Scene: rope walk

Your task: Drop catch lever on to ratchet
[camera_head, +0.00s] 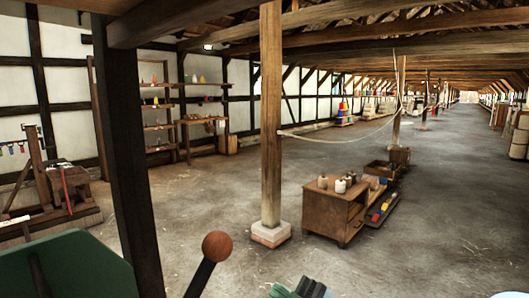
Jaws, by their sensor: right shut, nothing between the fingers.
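A lever with a round reddish-brown knob (216,246) on a dark rod stands tilted at the bottom, left of centre; I take it for the catch lever. Its lower end is cut off by the picture edge. A dark green machine plate (70,266) is at the lower left, apart from the knob. No ratchet teeth can be made out. My right gripper (312,288) shows only in part at the bottom edge, right of the lever and apart from it. It is shut and empty. My left gripper is not in view.
A wooden post (271,120) stands on a stone foot farther back. A low cabinet (335,212) with spools stands right of it. A rope (345,141) runs between posts. The floor at right is mostly clear.

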